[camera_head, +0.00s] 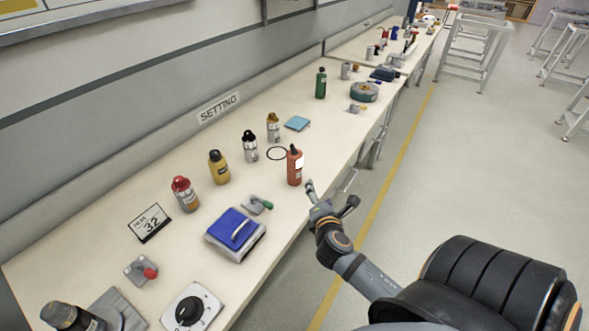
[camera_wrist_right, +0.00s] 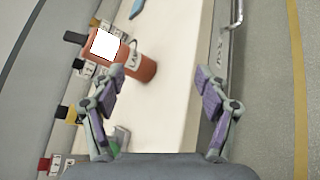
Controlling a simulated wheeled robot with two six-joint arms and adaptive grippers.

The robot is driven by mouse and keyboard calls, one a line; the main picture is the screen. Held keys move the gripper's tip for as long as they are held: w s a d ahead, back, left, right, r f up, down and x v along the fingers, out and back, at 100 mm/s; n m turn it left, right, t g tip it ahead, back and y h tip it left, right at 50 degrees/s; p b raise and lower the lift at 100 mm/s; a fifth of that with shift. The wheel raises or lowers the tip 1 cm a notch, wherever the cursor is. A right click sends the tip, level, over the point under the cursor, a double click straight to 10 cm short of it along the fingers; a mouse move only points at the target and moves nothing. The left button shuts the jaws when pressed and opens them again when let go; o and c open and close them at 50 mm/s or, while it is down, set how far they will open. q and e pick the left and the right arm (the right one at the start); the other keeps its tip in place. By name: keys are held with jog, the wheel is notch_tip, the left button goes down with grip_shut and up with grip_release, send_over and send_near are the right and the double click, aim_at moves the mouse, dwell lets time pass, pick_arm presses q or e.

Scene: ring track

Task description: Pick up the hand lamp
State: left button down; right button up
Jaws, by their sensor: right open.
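The hand lamp appears to be the orange-red cylinder (camera_head: 294,174) with a black top and a bright white square panel, upright near the bench's front edge. In the right wrist view the orange body (camera_wrist_right: 146,69) lies ahead of the fingers, left of centre, with a partly readable label. My right gripper (camera_head: 331,194) is open and empty, just right of the lamp and around the bench edge. In the wrist view its fingers (camera_wrist_right: 156,82) are spread wide, and the lamp is not between them. My left gripper is not in view.
The bench (camera_head: 300,225) runs away to the upper right. Several bottles stand behind the lamp, including a yellow one (camera_head: 219,168). A black ring (camera_head: 277,154) lies beside it. A blue-topped box (camera_head: 236,232) is nearer.

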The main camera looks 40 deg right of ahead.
aim_at(297, 162)
jog(key=w+r+n+t+y, duration=0.1)
jog(key=w+r+n, duration=0.1)
jog(key=n, duration=0.2)
jog(key=w+a+r+n+t, duration=0.1)
jog(key=w+n+t, duration=0.1)
jog(key=w+n, duration=0.1)
jog(key=w+r+n+t+y+p, duration=0.1)
jog(key=w+r+n, duration=0.1)
jog(key=n, duration=0.4)
jog(key=shift+w+a+r+t+y, duration=0.15)
jog(key=shift+w+t, duration=0.05)
jog(key=shift+w, duration=0.15)
jog(key=shift+w+a+r+t+y, duration=0.1)
jog(key=shift+w+r+t+y, duration=0.1)
jog(key=shift+w, duration=0.15)
jog(key=shift+d+f+x, duration=0.1)
jog(key=shift+f+x, duration=0.05)
jog(key=shift+x, duration=0.85)
jog(key=shift+d+f+x, duration=0.1)
jog(key=shift+f+x, duration=0.1)
jog(key=shift+x, duration=0.75)
jog(key=shift+d+f+x, duration=0.1)
jog(key=shift+f+x, duration=0.05)
jog(key=shift+x, duration=0.85)
jog(key=shift+s+r, duration=0.1)
jog(key=shift+s, duration=0.15)
jog(key=shift+c, duration=0.7)
jog(key=c, duration=1.3)
jog(key=shift+w, duration=0.1)
